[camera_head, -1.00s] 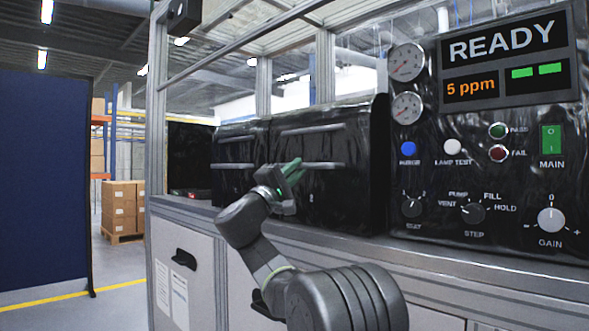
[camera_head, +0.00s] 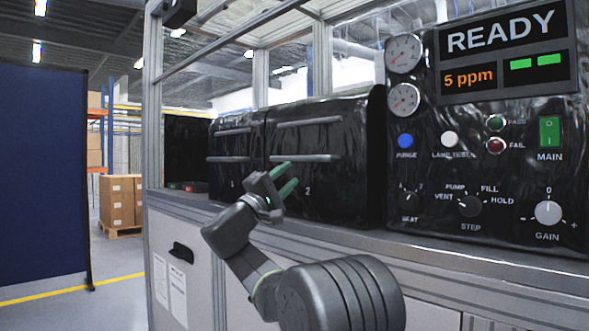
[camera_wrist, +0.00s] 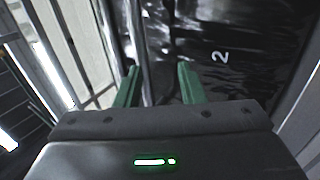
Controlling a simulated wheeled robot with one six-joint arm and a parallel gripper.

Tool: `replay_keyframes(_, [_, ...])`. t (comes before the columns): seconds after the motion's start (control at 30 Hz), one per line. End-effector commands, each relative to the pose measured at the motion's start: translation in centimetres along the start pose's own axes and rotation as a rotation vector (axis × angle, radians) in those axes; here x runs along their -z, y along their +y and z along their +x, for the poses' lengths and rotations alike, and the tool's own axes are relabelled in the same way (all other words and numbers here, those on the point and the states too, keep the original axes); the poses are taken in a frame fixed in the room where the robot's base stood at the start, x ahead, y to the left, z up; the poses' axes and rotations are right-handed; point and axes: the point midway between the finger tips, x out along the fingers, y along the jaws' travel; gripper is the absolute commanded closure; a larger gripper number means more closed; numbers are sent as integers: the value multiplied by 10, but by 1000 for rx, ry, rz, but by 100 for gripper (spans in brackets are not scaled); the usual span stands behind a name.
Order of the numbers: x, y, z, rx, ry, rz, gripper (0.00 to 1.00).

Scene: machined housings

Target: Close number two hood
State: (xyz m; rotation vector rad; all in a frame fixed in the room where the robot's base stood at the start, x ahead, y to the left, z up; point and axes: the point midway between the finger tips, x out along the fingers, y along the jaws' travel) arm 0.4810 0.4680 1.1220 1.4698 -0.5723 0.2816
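The number two hood (camera_head: 340,185) is a black, glossy cover with a white "2" low on its front and two horizontal bars across it. Its front reaches down close to the bench ledge, and I see no opening under the part that shows. The hood also fills much of the wrist view (camera_wrist: 250,75), its "2" turned sideways. My gripper (camera_head: 285,179) is in front of the hood's lower left, just below the lower bar (camera_head: 312,158). Its two green fingers (camera_wrist: 158,84) are apart with nothing held between them. Contact with the hood cannot be told.
A similar black hood (camera_head: 228,168) stands directly left. To the right is a control panel (camera_head: 480,140) with gauges, knobs and a READY display. The metal bench ledge (camera_head: 420,250) runs below. A blue partition (camera_head: 40,180) and boxes (camera_head: 120,203) stand at left.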

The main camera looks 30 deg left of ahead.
Motion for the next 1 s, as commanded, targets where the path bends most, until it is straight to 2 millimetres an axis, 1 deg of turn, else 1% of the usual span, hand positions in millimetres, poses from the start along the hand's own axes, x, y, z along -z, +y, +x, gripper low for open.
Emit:
replay_keyframes(0.03, [0, 3, -13, -1, 4, 1, 64])
replay_keyframes(0.2, [0, 4, -53, -4, 3, 2, 64])
replay_keyframes(0.3, [-1, 5, -72, -5, 1, 1, 64])
replay_keyframes(0.4, [-1, 4, -86, -6, 0, 3, 64])
replay_keyframes(0.5, [-2, 4, -95, -7, -3, 3, 64])
replay_keyframes(0.63, [-2, 4, -100, -7, -3, 3, 64])
replay_keyframes(0.9, [-2, 4, -100, -8, -4, 3, 64])
replay_keyframes(1.0, [-2, 4, -96, -8, -5, 4, 64])
